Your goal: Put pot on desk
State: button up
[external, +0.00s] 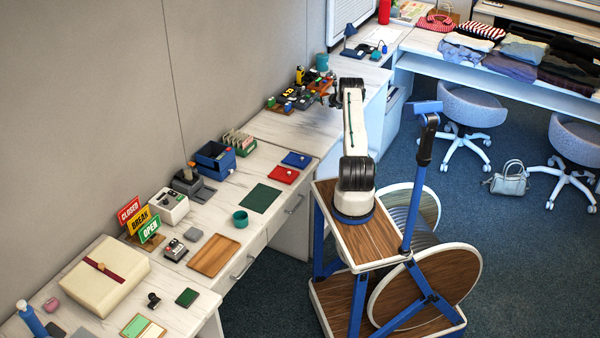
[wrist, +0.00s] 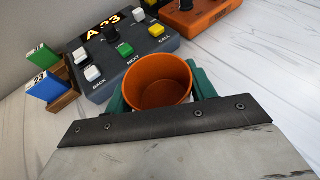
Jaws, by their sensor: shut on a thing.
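The pot (wrist: 158,88) is a round, open, empty orange vessel in the middle of the wrist view. My gripper (wrist: 160,92) is shut on it, with a teal finger showing on either side of its wall. The white desk surface (wrist: 285,70) shows around it; whether the pot touches the desk or hangs just above it I cannot tell. In the external view my gripper (external: 335,96) is over the back part of the desk (external: 302,127), beside the button boxes. The pot cannot be made out there.
A dark button console (wrist: 125,60) marked A23 is right behind the pot. An orange console (wrist: 205,15) and blue and green number cards (wrist: 45,85) are near.

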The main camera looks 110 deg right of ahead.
aim_at(324, 107)
jog(key=shift+d+f, duration=0.15)
jog(key=shift+f, duration=1.6)
jog(key=shift+f, duration=0.1)
jog(key=o, duration=1)
